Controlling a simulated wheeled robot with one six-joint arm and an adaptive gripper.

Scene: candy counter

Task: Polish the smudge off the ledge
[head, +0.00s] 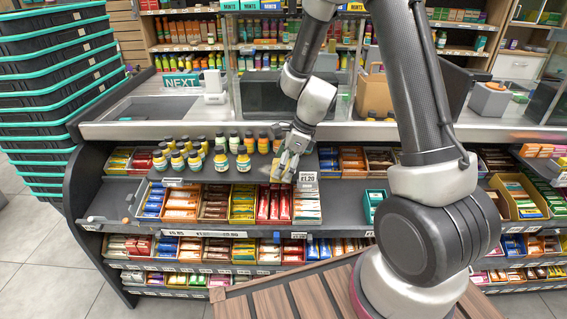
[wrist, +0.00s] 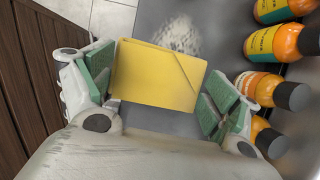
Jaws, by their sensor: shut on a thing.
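My gripper (wrist: 158,92) is shut on a folded yellow cloth (wrist: 150,72), which sits between its green finger pads in the wrist view. The smudge (wrist: 180,36) is a pale, speckled whitish patch on the grey ledge (wrist: 220,28). It shows just past the cloth's far edge, and the cloth may hide part of it. In the head view my gripper (head: 284,167) is low over the ledge, right of the bottles. I cannot tell whether the cloth touches the surface.
Orange bottles (wrist: 275,42) with dark caps stand close along the right in the wrist view. In the head view several bottles (head: 221,160) stand left of my gripper. Candy boxes (head: 243,205) fill the shelf below.

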